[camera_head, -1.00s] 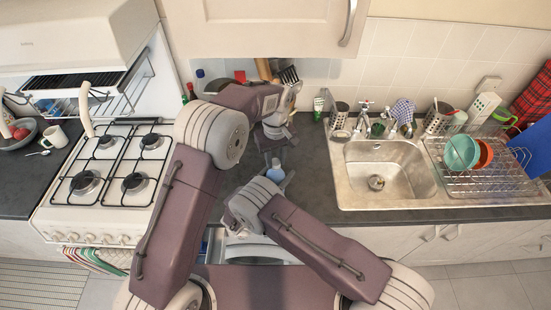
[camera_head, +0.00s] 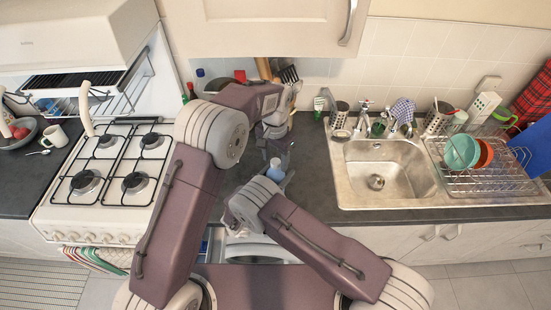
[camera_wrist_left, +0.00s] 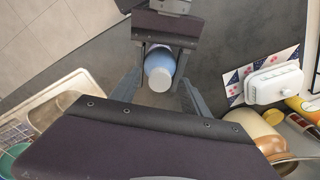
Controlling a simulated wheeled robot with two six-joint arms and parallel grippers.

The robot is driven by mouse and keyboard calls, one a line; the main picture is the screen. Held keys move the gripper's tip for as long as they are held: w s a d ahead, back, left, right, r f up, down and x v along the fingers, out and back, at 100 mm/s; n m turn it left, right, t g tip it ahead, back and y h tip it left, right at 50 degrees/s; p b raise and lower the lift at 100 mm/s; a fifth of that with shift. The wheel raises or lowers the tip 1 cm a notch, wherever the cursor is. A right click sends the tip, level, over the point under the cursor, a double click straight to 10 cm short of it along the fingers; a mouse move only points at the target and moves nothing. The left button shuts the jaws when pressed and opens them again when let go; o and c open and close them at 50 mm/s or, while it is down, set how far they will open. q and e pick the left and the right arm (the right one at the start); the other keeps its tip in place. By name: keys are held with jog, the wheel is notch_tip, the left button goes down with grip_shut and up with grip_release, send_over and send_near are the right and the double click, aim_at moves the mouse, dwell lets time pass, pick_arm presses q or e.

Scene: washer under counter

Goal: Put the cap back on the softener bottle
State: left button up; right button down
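The softener bottle (camera_head: 276,173) is light blue and stands out past my right wrist in the head view. In the left wrist view the blue bottle (camera_wrist_left: 160,61) has a round white cap (camera_wrist_left: 159,80) on its top; I cannot tell how tightly it sits. My right gripper (camera_wrist_left: 166,48) is closed around the bottle's body. My left gripper (camera_head: 271,149) is above and behind the bottle in the head view. In the left wrist view its fingers (camera_wrist_left: 161,94) are spread wide on either side of the cap, apparently without touching it.
The dark counter (camera_head: 310,175) is mostly clear between the hob (camera_head: 118,168) and the sink (camera_head: 385,172). A drying rack (camera_head: 490,172) holds bowls at right. In the left wrist view, a white butter dish (camera_wrist_left: 273,83) and jars are at right.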

pick_arm(q)
jog(key=shift+r, duration=0.15)
notch_tip(320, 180, up, 12)
dwell(0.5)
pick_arm(e)
jog(key=shift+c, duration=1.6)
grip_release()
pick_arm(q)
jog(key=shift+f, duration=0.2)
